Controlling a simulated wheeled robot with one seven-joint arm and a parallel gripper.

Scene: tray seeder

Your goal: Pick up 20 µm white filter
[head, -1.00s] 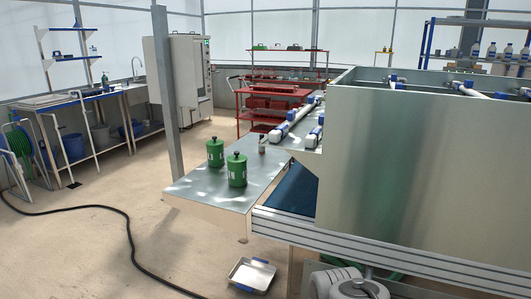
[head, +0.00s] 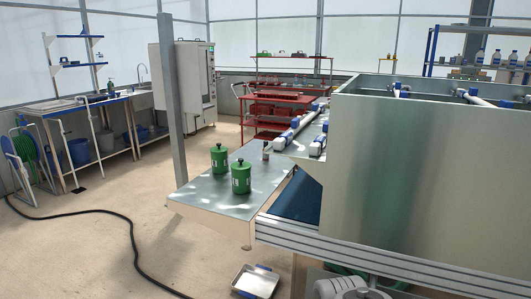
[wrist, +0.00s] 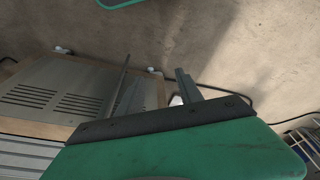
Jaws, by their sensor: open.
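I cannot pick out a filter marked 20 µm white in either view. A small pale grey and white cylinder (head: 267,151) stands at the far end of the metal table (head: 207,193), too small to identify. Two green lidded canisters (head: 241,176) stand upright on the same table. White pipes with blue fittings (head: 291,135) lie along the machine edge behind. My gripper (wrist: 152,67) shows in the wrist view with two grey fingers apart and nothing between them, above the floor. The head view does not show it clearly.
A large metal machine (head: 420,170) fills the right side. A shallow metal tray with blue handles (head: 255,281) lies on the floor. A black hose (head: 120,216) crosses the floor at left. A grey post (head: 170,110) stands behind the table. The left floor is mostly open.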

